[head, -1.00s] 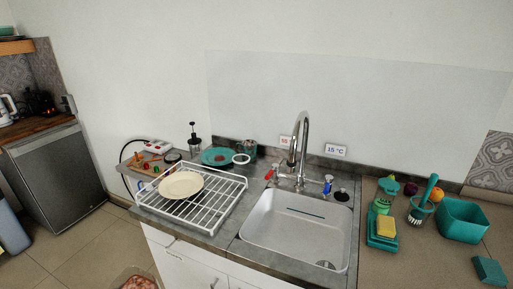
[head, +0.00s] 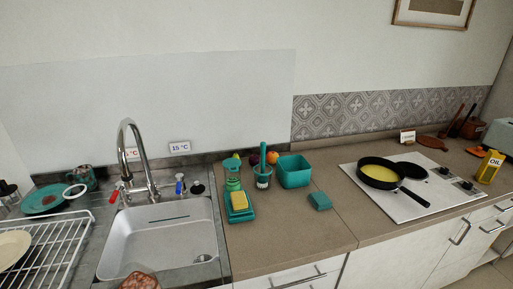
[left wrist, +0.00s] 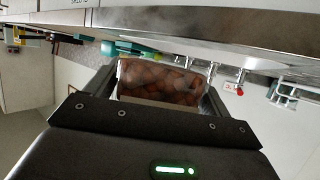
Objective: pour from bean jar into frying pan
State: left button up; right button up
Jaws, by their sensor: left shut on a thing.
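The frying pan (head: 414,198) is black and sits on the white hob at the right, with something yellow inside and its handle pointing to the front right. The bean jar (head: 140,282) shows only its top with brown beans at the bottom edge of the head view, in front of the sink. In the left wrist view, my left gripper (left wrist: 160,88) is shut on the clear bean jar (left wrist: 158,84), one finger on each side. The jar is far from the pan. My right gripper is in neither view.
A white hob (head: 363,182) lies on the counter. Between the sink (head: 160,240) and hob stand a teal bin (head: 294,171), a brush holder (head: 263,176) and a teal sponge (head: 319,201). An oil bottle (head: 489,167) stands right of the hob. The front counter is clear.

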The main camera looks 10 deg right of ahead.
aim_at(377, 172)
jog(key=z, duration=1.8)
